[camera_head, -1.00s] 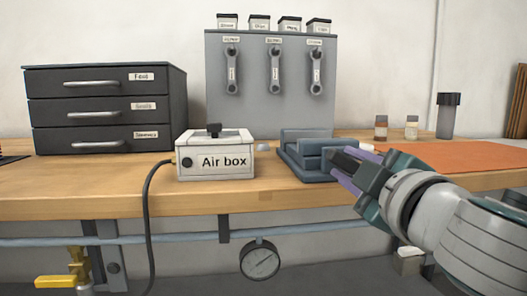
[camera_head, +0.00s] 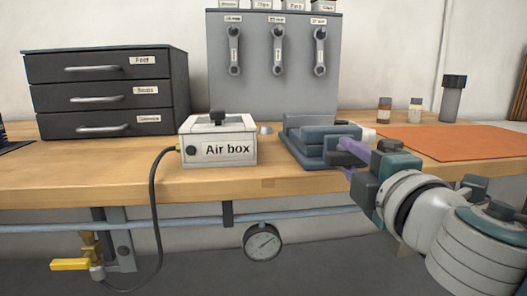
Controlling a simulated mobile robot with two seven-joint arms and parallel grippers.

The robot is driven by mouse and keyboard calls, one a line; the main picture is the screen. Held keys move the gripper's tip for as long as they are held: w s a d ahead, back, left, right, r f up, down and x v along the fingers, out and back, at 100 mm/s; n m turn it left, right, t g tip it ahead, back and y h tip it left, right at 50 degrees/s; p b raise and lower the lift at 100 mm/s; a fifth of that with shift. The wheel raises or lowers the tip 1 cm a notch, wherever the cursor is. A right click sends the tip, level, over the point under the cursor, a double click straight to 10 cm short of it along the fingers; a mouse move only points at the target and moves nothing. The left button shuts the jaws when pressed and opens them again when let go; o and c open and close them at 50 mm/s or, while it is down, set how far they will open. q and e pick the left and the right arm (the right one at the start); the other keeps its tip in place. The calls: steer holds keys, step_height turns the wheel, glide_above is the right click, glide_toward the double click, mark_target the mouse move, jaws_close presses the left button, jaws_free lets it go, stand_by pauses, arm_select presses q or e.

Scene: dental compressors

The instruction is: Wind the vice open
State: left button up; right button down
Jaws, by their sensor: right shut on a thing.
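The blue-grey vice (camera_head: 305,148) sits on the bench top near its front edge, right of the air box. My right gripper (camera_head: 346,153) comes in from the right, its purple fingers at the vice's right side. It is shut on the vice handle, which the fingers and gripper body mostly hide. A small pale piece (camera_head: 369,135) shows just behind the gripper. How wide the vice jaws stand is hard to tell from this angle. My left gripper is not in view.
The air box (camera_head: 218,148) with a black hose stands left of the vice. Behind are a dark drawer cabinet (camera_head: 105,95) and a grey panel with wrenches (camera_head: 275,85). A gauge (camera_head: 262,242) hangs below the bench.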

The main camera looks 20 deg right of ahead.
stand_by(0.3)
steer(key=c, duration=0.7)
jaws_free()
steer(key=shift+s, duration=0.1)
steer(key=v, duration=0.9)
steer(key=shift+s, duration=0.35)
